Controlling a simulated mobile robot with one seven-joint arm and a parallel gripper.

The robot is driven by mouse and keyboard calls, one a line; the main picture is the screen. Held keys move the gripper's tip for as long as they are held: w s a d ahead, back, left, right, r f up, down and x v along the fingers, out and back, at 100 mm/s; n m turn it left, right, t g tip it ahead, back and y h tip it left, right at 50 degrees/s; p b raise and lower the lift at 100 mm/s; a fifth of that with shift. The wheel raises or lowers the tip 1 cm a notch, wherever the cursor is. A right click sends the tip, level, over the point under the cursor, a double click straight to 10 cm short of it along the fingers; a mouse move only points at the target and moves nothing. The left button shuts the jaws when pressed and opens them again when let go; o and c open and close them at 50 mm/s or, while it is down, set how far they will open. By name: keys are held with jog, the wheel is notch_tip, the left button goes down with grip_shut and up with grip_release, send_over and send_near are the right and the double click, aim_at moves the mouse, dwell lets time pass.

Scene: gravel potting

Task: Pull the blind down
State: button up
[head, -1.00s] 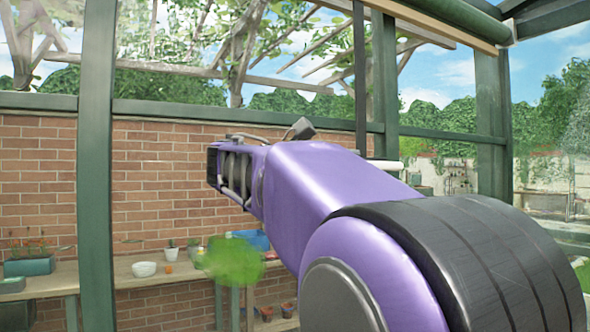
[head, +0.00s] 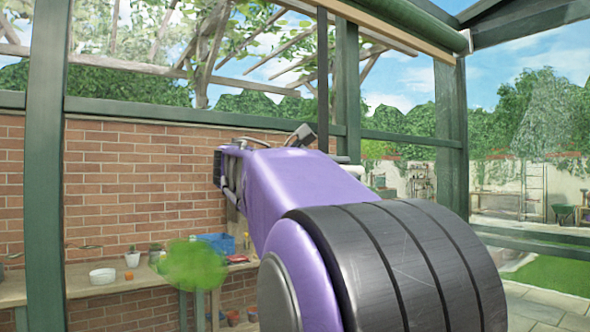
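The blind (head: 425,22) is a dark green roll with a pale wooden bar along its lower edge, high at the upper right under the roof frame. It looks rolled up, and the window below it is uncovered. A thin dark vertical strip (head: 322,75) shows left of the thick post; I cannot tell whether it belongs to the blind. My purple and black arm fills the lower middle, well below the blind. No gripper fingers can be made out; my arm hides what lies behind it.
Green posts and rails (head: 346,95) frame the glass. A brick wall (head: 145,185) stands at the left, above a wooden bench (head: 110,290) with a white bowl (head: 103,276), small pots and a blue crate (head: 216,243). A blurred green clump (head: 194,264) shows near my arm. Grass and paving lie at right.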

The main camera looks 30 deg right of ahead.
grip_shut()
jog(key=shift+r, duration=0.1)
dwell(0.9)
